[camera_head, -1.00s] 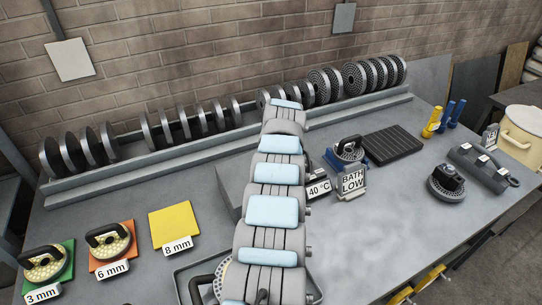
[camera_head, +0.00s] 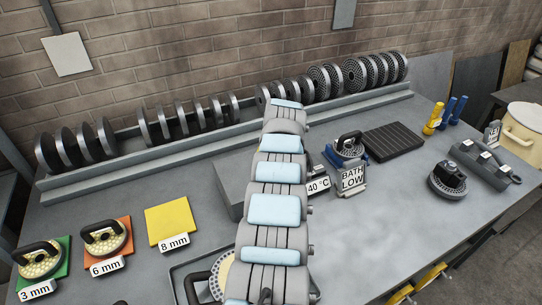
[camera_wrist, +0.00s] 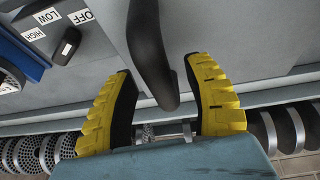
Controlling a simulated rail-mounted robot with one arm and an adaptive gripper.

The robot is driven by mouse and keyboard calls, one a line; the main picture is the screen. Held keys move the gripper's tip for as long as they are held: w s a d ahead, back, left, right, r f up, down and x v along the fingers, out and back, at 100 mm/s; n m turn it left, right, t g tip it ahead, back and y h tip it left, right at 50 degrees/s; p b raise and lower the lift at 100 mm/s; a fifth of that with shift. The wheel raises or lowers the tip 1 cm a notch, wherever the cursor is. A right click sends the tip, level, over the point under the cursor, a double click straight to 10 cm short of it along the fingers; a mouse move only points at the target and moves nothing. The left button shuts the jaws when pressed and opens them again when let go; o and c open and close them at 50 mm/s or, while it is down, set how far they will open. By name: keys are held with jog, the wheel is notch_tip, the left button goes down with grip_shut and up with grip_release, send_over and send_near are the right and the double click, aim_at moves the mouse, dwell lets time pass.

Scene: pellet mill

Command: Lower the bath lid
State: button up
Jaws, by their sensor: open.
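In the wrist view my gripper (camera_wrist: 160,70) is open, with one yellow-padded finger on each side of a dark curved handle (camera_wrist: 148,42). The handle lies between the fingers; I cannot tell whether either pad touches it. Behind it is a plain grey surface (camera_wrist: 235,35), which looks like the bath lid. In the head view the grey bath box (camera_head: 229,187) stands mid-bench, mostly hidden behind my arm. My fingers and the lid's angle are hidden there. A "40 °C" label (camera_head: 318,186) and a "BATH LOW" sign (camera_head: 352,179) stand to its right.
A dark knob (camera_wrist: 67,46) with HIGH, LOW and OFF labels is beside the gripper. A rack of discs (camera_head: 200,150) runs along the back. Coloured plates, including a yellow one (camera_head: 172,224), lie left. A dark ribbed mat (camera_head: 393,140) lies right.

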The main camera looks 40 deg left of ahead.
jog(key=shift+d+r, duration=0.1)
jog(key=shift+r, duration=0.05)
jog(key=shift+d+r, duration=0.15)
jog(key=shift+r, duration=0.25)
jog(key=v, duration=1)
jog(key=shift+s+r, duration=0.2)
jog(key=shift+r, duration=0.2)
jog(key=shift+d, duration=0.1)
